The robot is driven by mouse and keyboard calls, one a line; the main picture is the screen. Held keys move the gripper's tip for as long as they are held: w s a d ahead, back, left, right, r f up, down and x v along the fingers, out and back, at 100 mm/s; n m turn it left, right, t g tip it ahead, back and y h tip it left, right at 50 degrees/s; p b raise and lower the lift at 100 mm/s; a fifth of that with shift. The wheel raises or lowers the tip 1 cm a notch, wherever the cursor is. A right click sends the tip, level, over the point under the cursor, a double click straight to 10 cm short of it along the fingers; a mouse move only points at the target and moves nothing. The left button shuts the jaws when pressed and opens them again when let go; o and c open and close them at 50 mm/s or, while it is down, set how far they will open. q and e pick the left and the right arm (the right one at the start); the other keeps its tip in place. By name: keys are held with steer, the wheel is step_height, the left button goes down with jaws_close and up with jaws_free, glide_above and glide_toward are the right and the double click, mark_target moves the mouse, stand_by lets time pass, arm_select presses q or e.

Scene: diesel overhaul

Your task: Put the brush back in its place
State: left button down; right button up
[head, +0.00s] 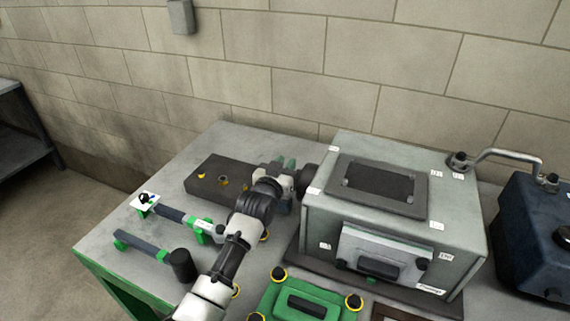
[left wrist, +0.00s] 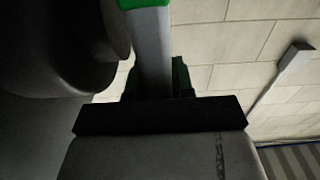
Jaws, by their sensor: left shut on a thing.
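My left gripper (head: 285,182) is over the bench, between a dark block with yellow-ringed holes (head: 210,192) and the grey metal box. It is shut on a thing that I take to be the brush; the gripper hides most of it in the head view. In the left wrist view a large dark rounded shape (left wrist: 55,45) fills the upper left, and a grey bar with a green end (left wrist: 152,45) rises in the middle. I cannot tell the brush's bristles or exact tilt. My right gripper is not in view.
The grey metal box (head: 465,230) stands close right of my gripper. A green block with a dark handle (head: 275,300) is at the front. Two bar-shaped tools with green parts (head: 170,214) (head: 140,244) and a black cylinder (head: 182,265) are at left. A blue tank (head: 525,235) stands far right.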

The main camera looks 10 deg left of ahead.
arm_select(q)
steer(key=shift+f, duration=0.25)
steer(key=c, duration=0.9)
jaws_free()
